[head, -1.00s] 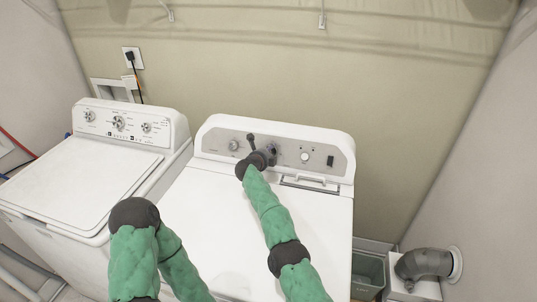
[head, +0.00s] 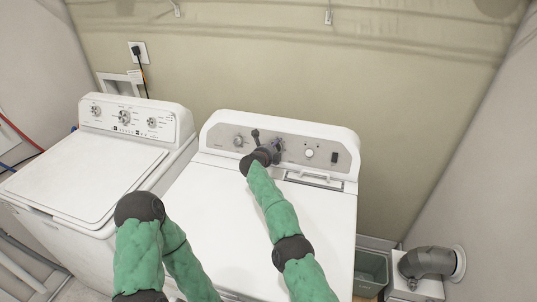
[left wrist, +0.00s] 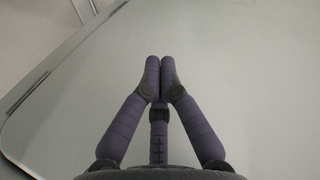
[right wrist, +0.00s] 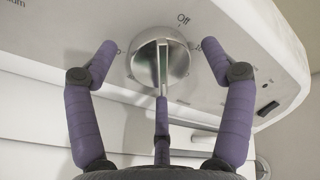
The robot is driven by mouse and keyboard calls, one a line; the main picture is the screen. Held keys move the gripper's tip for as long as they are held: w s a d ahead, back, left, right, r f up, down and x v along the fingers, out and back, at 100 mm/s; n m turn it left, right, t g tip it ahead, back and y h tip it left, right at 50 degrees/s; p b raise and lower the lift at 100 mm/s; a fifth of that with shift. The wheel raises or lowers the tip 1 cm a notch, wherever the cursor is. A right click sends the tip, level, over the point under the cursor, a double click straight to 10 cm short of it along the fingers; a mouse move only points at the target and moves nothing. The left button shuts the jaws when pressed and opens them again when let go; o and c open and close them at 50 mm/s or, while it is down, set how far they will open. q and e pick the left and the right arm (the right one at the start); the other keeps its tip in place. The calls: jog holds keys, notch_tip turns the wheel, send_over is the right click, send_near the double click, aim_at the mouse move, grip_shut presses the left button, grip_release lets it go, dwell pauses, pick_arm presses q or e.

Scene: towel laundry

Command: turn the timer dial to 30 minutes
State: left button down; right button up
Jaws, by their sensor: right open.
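The timer dial (right wrist: 177,62) is a round silver knob with a raised vertical ridge, on the grey control panel of the right-hand machine. An "Off" mark (right wrist: 183,18) is printed above it, slightly right. My right gripper (right wrist: 160,47) is open, with one finger on each side of the dial and visible gaps between. A third finger lies below the dial, near the ridge's lower end; contact cannot be told. In the head view my right gripper (head: 273,146) is at the panel and mostly hides the dial. My left gripper (left wrist: 160,62) is shut and empty over a plain pale surface.
On the same panel are a smaller knob (head: 238,141), a round white button (head: 309,153) and a dark switch (head: 334,158). A second white machine (head: 85,165) stands at left. A grey bin (head: 371,268) and vent duct (head: 428,262) are at lower right.

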jog(key=v, duration=1.2)
dwell(0.4)
jog(key=shift+w, duration=0.1)
